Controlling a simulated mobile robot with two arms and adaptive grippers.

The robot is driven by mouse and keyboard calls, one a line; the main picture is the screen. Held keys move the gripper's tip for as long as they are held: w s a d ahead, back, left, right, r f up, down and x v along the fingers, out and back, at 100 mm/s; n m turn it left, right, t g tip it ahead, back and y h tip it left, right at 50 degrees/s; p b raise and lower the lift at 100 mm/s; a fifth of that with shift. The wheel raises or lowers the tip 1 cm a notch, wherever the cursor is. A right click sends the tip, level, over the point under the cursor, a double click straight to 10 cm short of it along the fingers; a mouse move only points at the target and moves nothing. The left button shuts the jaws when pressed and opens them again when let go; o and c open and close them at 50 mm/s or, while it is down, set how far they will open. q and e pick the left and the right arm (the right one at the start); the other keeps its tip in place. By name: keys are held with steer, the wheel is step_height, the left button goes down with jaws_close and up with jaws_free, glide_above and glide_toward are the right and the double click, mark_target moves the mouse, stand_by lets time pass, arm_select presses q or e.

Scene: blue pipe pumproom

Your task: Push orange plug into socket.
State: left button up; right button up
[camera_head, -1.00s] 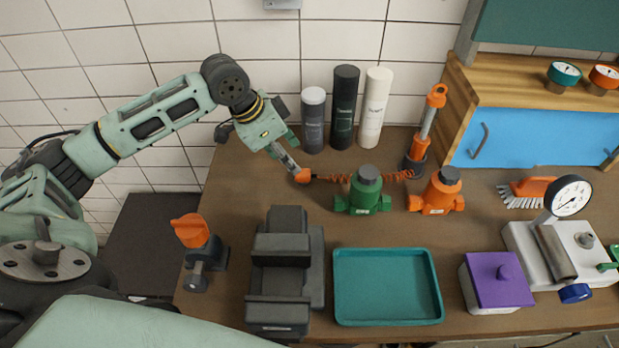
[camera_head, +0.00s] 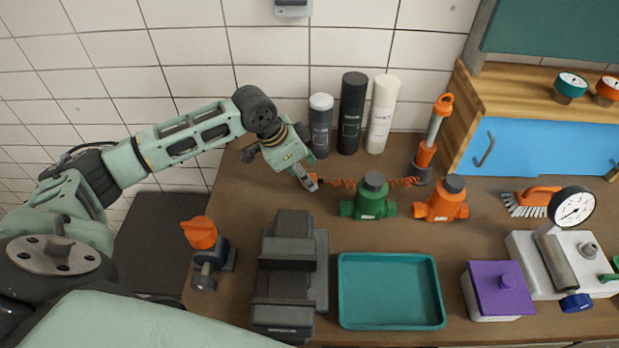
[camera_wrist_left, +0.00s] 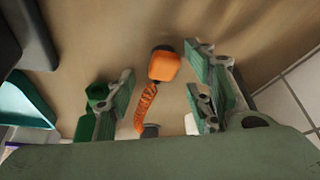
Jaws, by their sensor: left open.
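The orange plug (camera_head: 315,178) is on the brown bench, at the left end of an orange coiled cord (camera_head: 345,183). My left gripper (camera_head: 307,181) is open at the plug and partly hides it in the head view. In the left wrist view the plug (camera_wrist_left: 163,65) shows ahead in the gap between the spread fingers of the left gripper (camera_wrist_left: 160,82), with the cord trailing down. I cannot tell whether a finger touches it. A small grey box (camera_head: 293,8) on the wall, cut by the top edge, may be the socket; no opening is clear. My right gripper is not in view.
A green valve (camera_head: 372,197) and an orange valve (camera_head: 441,201) stand right of the plug. Three bottles (camera_head: 351,115) stand behind. A dark vise (camera_head: 288,275), a teal tray (camera_head: 391,290) and an orange-knobbed fitting (camera_head: 202,240) are in front.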

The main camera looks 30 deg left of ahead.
arm_select(q)
steer(key=shift+x, duration=1.1)
steer(key=c, duration=1.1)
